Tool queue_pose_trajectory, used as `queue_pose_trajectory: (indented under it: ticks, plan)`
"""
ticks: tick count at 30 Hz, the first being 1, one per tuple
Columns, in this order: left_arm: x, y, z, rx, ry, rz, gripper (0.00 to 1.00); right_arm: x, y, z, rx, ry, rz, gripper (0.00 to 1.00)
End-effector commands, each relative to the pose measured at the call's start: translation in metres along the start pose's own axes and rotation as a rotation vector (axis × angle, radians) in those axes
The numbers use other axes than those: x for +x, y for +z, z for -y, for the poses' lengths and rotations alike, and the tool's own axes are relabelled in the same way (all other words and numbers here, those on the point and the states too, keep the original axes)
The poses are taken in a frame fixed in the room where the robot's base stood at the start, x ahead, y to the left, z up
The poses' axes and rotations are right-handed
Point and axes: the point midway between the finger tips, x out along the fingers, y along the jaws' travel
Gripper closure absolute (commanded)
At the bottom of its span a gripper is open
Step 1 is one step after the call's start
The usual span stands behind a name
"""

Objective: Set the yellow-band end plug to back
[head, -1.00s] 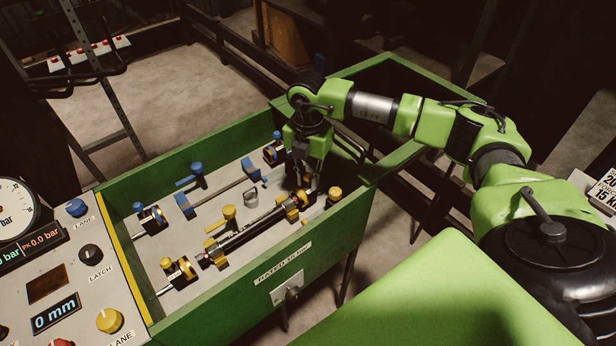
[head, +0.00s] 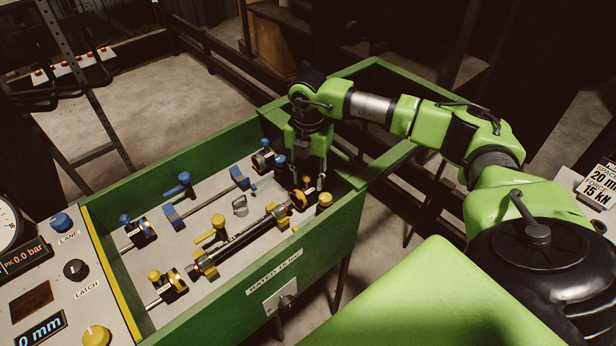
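The yellow-band end plug appears to be the dark disc with a yellow band (head: 298,200) at the right end of the near lane. It sits by the end of a dark hose (head: 243,236) lying along that lane. My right gripper (head: 312,180) reaches down from above, its fingers at the plug's yellow knob (head: 307,181). They look apart around or just beside the knob; contact and grip cannot be made out. My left gripper is not in view.
Green walls (head: 299,262) enclose the bed. A second yellow-marked fitting (head: 173,286) is at the near lane's left end. Blue-marked fittings (head: 140,231) stand along the far lane. A yellow knob (head: 325,199) stands right of the plug. The control panel (head: 62,287) is at the left.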

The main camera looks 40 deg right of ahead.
Motion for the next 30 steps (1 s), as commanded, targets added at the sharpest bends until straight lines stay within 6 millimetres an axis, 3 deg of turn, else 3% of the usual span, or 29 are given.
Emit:
queue_pose_trajectory:
  ticks: [7,21,30]
  plan:
    - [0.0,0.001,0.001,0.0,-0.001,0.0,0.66,-0.016,0.0,-0.001,-0.001,0.003,-0.001,0.66]
    - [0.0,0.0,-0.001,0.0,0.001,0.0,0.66,-0.106,0.001,0.0,0.001,0.003,0.0,0.66]
    - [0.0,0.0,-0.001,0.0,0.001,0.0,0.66,-0.12,0.001,0.001,0.001,0.0,-0.001,0.66]
